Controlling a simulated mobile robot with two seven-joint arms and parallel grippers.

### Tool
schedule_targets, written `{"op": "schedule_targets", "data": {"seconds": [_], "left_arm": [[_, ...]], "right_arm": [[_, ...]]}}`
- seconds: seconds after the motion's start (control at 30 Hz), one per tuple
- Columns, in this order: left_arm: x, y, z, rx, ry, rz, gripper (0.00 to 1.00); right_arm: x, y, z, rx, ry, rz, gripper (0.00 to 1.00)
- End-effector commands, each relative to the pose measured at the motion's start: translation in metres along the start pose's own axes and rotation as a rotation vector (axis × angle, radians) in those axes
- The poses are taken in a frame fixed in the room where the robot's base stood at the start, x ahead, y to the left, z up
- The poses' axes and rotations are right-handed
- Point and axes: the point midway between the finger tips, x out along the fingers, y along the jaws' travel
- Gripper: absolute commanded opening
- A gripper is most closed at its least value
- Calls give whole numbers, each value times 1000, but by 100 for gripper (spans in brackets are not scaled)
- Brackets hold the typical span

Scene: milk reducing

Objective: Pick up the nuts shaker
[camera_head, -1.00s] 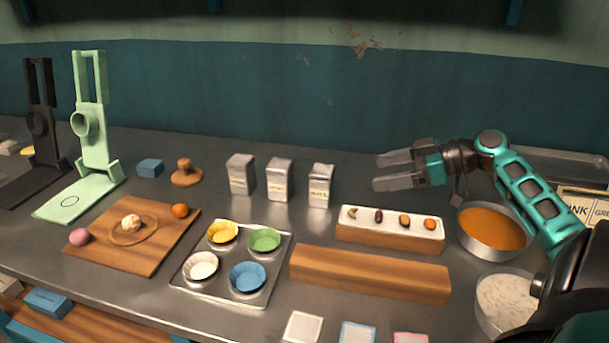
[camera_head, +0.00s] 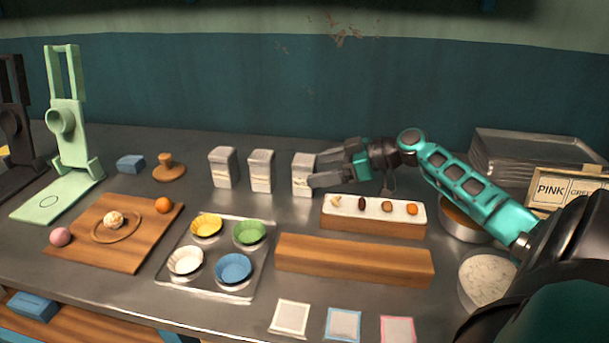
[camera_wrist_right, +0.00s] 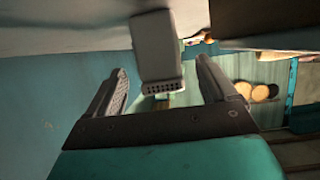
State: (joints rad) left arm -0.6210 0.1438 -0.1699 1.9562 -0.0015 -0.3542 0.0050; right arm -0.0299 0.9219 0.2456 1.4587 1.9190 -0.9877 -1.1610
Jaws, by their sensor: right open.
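Three pale grey box-shaped shakers stand upright in a row at the back of the counter: a left one (camera_head: 222,167), a middle one (camera_head: 260,171) and a right one (camera_head: 301,174). Their front labels are too small to read, so I cannot tell by label which is the nuts shaker. My right gripper (camera_head: 316,169) is open at the right shaker, its fingers pointing left. In the right wrist view this shaker (camera_wrist_right: 157,45), with holes in its top, shows between the spread fingers (camera_wrist_right: 161,66); contact is not evident. My left gripper is out of view.
A white-topped wooden holder (camera_head: 373,217) with several small items stands close below my right gripper. A wooden block (camera_head: 354,261), a tray of coloured cups (camera_head: 215,290) and a cutting board (camera_head: 120,255) lie in front. Metal bowls (camera_head: 487,280) sit at the right.

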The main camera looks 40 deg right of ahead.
Motion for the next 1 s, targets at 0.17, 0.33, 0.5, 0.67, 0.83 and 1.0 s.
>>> {"op": "schedule_targets", "data": {"seconds": [0.17, 0.33, 0.5, 0.67, 0.83, 1.0], "left_arm": [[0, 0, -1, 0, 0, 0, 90], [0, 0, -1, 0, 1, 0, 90], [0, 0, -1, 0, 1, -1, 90], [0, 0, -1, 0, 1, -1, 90], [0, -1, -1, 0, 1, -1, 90], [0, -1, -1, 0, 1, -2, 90]], "right_arm": [[19, 0, -1, -1, 1, -1, 85], [23, 0, 0, -1, 0, 0, 85], [23, 0, 0, 0, 0, -1, 83], [23, 0, 0, 0, 0, -1, 68], [23, 0, 0, 0, 0, -1, 52], [23, 0, 0, 0, 0, -1, 35]]}}
